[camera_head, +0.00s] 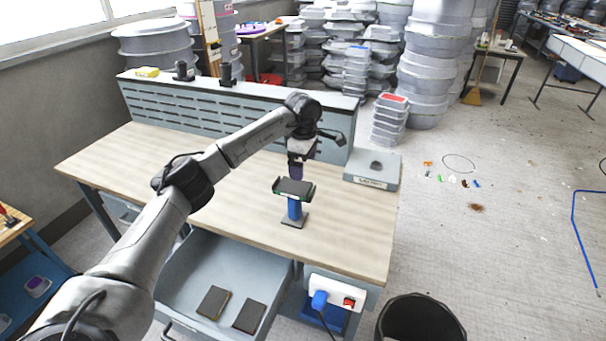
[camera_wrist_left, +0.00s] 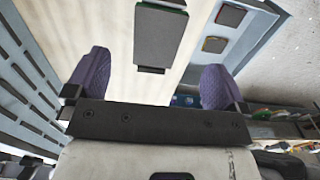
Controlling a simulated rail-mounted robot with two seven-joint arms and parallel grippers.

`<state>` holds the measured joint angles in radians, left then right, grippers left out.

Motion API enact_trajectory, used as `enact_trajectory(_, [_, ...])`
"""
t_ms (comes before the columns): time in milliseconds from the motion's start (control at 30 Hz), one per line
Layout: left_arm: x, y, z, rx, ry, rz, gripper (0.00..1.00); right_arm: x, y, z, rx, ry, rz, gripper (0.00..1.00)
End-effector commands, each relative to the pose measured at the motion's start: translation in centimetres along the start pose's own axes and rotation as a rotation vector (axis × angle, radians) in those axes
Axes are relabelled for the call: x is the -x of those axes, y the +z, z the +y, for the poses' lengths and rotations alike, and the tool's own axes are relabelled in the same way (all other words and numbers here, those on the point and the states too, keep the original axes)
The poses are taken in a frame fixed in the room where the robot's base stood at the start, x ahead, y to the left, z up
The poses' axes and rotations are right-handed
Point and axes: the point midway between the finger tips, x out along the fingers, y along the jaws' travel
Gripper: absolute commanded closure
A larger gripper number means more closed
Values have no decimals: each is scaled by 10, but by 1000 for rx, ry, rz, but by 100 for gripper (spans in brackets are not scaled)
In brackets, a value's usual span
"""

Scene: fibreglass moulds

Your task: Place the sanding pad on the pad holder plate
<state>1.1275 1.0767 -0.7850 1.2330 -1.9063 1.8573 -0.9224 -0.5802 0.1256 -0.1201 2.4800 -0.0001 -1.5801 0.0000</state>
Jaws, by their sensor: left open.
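A pad holder (camera_head: 294,188) stands on the workbench, a dark flat plate with green at its ends on a blue post (camera_head: 294,209). It also shows in the left wrist view (camera_wrist_left: 160,38) as a grey slab beyond the fingers. I cannot tell whether a pad lies on it. My left gripper (camera_head: 296,170) is just above and behind the holder. Its purple fingers (camera_wrist_left: 155,84) are wide apart with nothing between them. My right gripper is out of view.
The open drawer (camera_head: 185,270) juts out at the bench front. A slotted grey panel (camera_head: 200,108) runs along the back. The bench top (camera_head: 350,235) is clear right of the holder.

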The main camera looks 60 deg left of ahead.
Motion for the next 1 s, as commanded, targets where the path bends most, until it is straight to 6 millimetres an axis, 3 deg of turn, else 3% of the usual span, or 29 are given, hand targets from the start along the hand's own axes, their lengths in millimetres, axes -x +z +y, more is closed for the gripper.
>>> enact_trajectory(100, [18,0,0,0,1,-1,0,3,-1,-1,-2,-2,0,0])
enact_trajectory(300, [31,0,0,0,-1,0,0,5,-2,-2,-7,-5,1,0])
enact_trajectory(433, [33,2,0,-3,0,-3,0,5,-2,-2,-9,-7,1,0])
enact_trajectory(533, [23,20,-2,-26,8,-45,0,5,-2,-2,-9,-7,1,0])
enact_trajectory(667, [-11,87,-15,-90,24,-226,0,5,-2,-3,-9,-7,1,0])
enact_trajectory(733, [-35,141,-34,-119,14,-392,0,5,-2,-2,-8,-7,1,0])
enact_trajectory(800, [-54,197,-63,-120,-22,-598,0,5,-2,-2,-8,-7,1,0])
enact_trajectory(900, [-66,264,-111,-54,-118,-900,0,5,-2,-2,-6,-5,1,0])
enact_trajectory(1000, [-64,310,-156,90,-254,-1186,0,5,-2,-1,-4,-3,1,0])
